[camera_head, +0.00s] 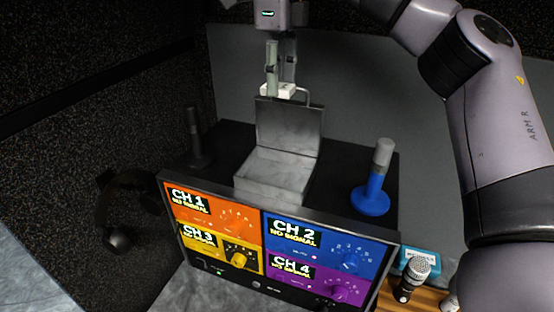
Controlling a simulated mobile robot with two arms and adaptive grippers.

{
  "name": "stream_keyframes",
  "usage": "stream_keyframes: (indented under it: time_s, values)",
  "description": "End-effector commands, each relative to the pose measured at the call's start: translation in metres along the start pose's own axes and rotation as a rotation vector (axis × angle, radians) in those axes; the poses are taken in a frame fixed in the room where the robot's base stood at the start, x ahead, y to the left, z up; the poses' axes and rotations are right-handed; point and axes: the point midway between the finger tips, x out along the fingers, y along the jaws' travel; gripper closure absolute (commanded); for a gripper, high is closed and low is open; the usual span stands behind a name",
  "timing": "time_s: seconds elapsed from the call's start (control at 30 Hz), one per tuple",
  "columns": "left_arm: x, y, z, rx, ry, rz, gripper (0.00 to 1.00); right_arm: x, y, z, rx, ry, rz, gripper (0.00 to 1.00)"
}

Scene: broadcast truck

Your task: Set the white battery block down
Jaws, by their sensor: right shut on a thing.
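My right gripper (279,84) points down from above and is shut on the block. The block is just above and behind the raised lid (289,126) of a grey metal box, which hides part of what lies below it. I cannot tell whether the block touches anything under it. My left gripper is not in view.
The open box (270,172) looks empty, on a dark surface behind a four-channel monitor (262,238). A blue joystick-like post (374,180) stands right, a dark one (196,140) left. A microphone (414,274) and a blue box (424,260) are lower right.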

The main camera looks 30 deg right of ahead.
Motion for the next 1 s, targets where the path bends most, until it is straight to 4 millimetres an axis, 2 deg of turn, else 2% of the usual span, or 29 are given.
stream_keyframes:
  time_s: [0.13,0.3,0.4,0.53,0.73,0.87,1.0]
  values:
    - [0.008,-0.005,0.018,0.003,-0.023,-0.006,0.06,0.037,0.001,0.000,-0.005,0.004,0.005,0.95]
    - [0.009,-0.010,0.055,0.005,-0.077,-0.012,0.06,0.079,0.000,-0.001,-0.003,0.004,0.005,0.95]
    - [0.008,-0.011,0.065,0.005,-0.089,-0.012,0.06,0.101,0.001,-0.001,-0.004,0.004,0.005,0.95]
    - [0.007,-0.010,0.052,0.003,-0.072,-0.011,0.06,0.126,0.001,-0.001,-0.002,0.004,0.004,0.95]
    - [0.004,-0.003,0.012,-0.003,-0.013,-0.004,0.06,0.147,0.000,-0.001,-0.001,0.001,-0.001,0.95]
    - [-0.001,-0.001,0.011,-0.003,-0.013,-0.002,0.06,0.160,0.000,-0.001,-0.001,0.004,0.000,0.95]
    - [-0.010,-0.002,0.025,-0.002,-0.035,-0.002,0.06,0.181,0.000,-0.001,0.000,0.003,0.001,0.95]
